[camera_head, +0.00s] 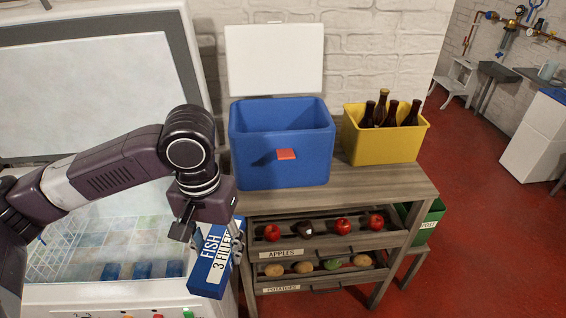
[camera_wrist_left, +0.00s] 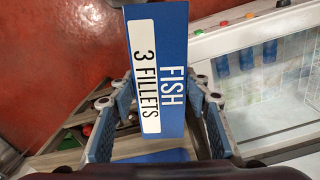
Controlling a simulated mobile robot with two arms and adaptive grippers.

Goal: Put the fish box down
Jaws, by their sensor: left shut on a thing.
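The fish box (camera_head: 208,272) is blue with a white label reading "FISH 3 FILLETS". My left gripper (camera_head: 208,236) comes in from the left and is shut on the box, which hangs tilted below it, in front of the freezer's right edge and left of the wooden stand. In the left wrist view the fish box (camera_wrist_left: 172,40) stands between the two finger pads of my left gripper (camera_wrist_left: 160,112). The gripper covers the box's upper part in the head view. My right gripper is not in view.
The white freezer (camera_head: 120,298) at left has its lid (camera_head: 90,90) raised, with several blue packs inside. A blue cooler box (camera_head: 285,165), lid up, and a yellow crate (camera_head: 385,147) of bottles stand on the wooden stand (camera_head: 355,185). Drawers below hold apples and potatoes. Red floor (camera_head: 480,230) is clear at right.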

